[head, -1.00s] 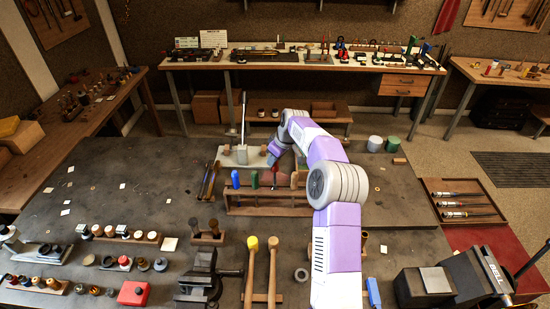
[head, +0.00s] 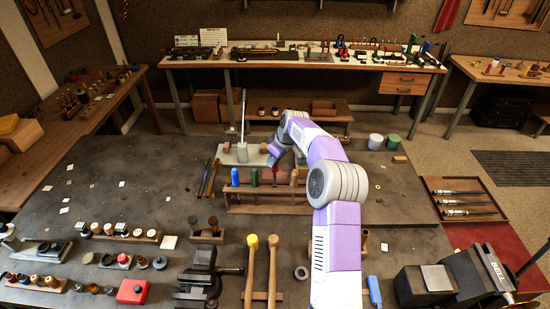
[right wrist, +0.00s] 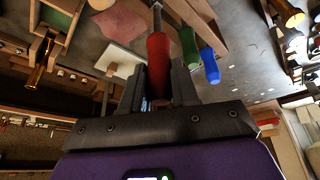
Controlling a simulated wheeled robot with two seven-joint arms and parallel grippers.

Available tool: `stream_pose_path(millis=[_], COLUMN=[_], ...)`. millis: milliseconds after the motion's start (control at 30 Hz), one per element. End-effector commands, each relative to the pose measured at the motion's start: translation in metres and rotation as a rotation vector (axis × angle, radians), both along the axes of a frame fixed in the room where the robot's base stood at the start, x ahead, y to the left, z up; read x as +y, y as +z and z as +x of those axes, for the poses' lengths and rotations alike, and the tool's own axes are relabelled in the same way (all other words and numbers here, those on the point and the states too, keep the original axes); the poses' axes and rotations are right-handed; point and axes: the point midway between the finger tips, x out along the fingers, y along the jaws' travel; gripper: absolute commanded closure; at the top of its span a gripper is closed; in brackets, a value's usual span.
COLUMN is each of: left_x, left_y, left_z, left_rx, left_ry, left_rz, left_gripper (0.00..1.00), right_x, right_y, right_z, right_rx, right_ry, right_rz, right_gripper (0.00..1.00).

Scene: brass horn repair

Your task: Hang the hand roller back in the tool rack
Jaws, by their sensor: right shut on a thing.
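My right gripper (head: 273,160) is over the back of the wooden tool rack (head: 265,209) in the head view, its fingers small and partly hidden. In the right wrist view the gripper (right wrist: 158,85) is shut on a red handle (right wrist: 159,62) with a metal shaft, which I take for the hand roller. Its working end is not clear. In the head view the red handle (head: 275,176) is in line with the rack's blue handle (head: 235,177) and green handle (head: 254,177). Whether it is seated in a slot I cannot tell. My left gripper is not in view.
A pale plate (head: 230,158) with an upright rod lies behind the rack. Two mallets (head: 262,270) and a vise (head: 205,275) stand in front. Dark rods (head: 209,178) lie left of the rack. The bench's left middle is mostly clear.

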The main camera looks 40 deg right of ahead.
Motion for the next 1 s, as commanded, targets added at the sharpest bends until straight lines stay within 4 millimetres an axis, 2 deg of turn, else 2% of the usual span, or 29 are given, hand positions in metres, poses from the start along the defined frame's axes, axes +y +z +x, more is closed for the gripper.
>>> stream_pose_path(millis=[1000], left_x=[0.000], left_y=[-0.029], left_z=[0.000], left_rx=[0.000], left_ry=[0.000], left_rz=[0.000], left_gripper=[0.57], right_x=[0.000], right_y=[-0.042], right_z=[0.000], right_rx=[-0.001], right_ry=[0.000], right_rz=[0.000], right_gripper=[1.00])
